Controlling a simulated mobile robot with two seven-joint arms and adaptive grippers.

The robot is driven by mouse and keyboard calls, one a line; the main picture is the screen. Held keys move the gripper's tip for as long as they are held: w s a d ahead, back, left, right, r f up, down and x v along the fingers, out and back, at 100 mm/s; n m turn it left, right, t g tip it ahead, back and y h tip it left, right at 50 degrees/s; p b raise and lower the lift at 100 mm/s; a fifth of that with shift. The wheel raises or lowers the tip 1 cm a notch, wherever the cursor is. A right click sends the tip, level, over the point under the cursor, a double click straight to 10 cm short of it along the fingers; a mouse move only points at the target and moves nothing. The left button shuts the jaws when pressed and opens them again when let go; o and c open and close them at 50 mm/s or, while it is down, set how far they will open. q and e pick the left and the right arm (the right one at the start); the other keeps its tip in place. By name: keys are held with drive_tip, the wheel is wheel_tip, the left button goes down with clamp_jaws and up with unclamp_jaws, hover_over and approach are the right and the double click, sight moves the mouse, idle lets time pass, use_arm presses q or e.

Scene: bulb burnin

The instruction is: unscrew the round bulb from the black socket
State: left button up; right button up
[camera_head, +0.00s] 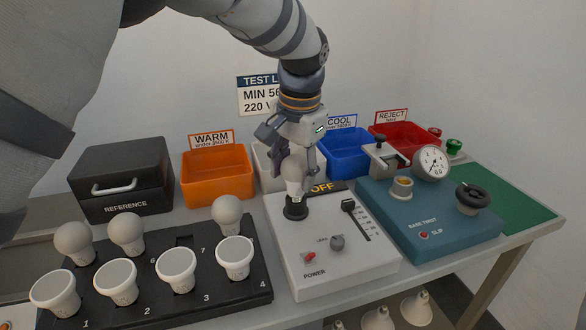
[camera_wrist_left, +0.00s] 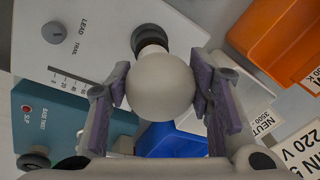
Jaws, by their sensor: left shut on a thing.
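The round bulb (camera_head: 294,172) is white and upright, directly over the black socket (camera_head: 296,211) on the light grey test box. Its base comes down to the socket's top; I cannot tell how deep it sits. My left gripper (camera_head: 294,163) comes from above and is shut on the bulb's globe, one finger on each side. In the left wrist view the globe (camera_wrist_left: 160,87) lies between the purple finger pads, and the dark socket (camera_wrist_left: 148,38) shows just behind it, partly hidden. My right gripper is not in view.
A black rack (camera_head: 190,302) with several bulbs stands at the front left. A blue-green tester (camera_head: 450,226) with a gauge stands at the right. Behind are the black reference box (camera_head: 122,180), the orange bin (camera_head: 216,178), the blue bin (camera_head: 347,153) and the red bin (camera_head: 405,137).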

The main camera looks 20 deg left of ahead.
use_arm(q)
drive_tip(key=n, duration=0.3)
drive_tip(key=shift+w+d+f+y, duration=0.15)
drive_tip(key=shift+f+y, duration=0.1)
drive_tip(key=shift+y, duration=0.05)
drive_tip(key=n, duration=0.3)
drive_tip(key=n+g+b, duration=0.1)
drive_tip(key=n, duration=0.2)
drive_tip(key=shift+d+f, duration=0.1)
drive_tip(key=shift+f, duration=0.1)
drive_tip(key=shift+n+g+b, duration=0.3)
drive_tip(key=shift+n, duration=0.8)
drive_tip(key=shift+d+r+n, duration=0.1)
drive_tip(key=shift+r+n, duration=0.25)
drive_tip(key=shift+n, duration=0.45)
drive_tip(key=o, duration=1)
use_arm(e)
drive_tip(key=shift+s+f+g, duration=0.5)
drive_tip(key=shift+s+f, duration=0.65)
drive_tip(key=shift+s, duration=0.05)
use_arm(q)
drive_tip(key=shift+r, duration=0.1)
